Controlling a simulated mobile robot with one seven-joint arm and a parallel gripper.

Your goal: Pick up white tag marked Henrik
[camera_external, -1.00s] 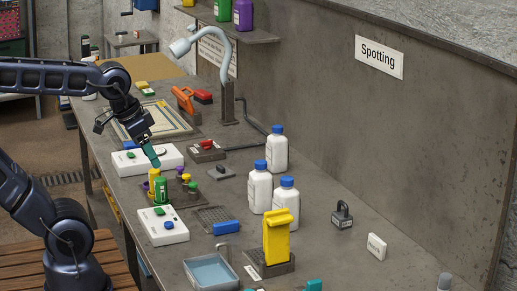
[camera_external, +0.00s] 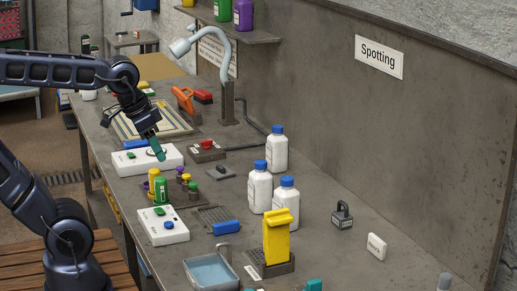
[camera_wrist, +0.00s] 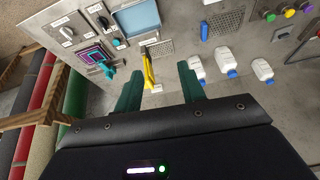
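A small upright white tag (camera_external: 376,246) with dark lettering stands on the bench at the right in the external view. Its lettering is too small to read, so I cannot tell whether it says Henrik. My gripper (camera_external: 160,155) has dark green fingers and points down above the white control box at the bench's left side, far from this tag. In the wrist view my gripper (camera_wrist: 159,80) has its two fingers spread apart with nothing held between them. I cannot clearly identify the tag in the wrist view.
White bottles with blue caps (camera_external: 260,187) stand mid-bench, between my gripper and the tag. A yellow upright piece (camera_external: 277,238), a blue tray (camera_external: 211,272) and a small dark weight (camera_external: 342,216) are nearby. Bare bench surrounds the tag.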

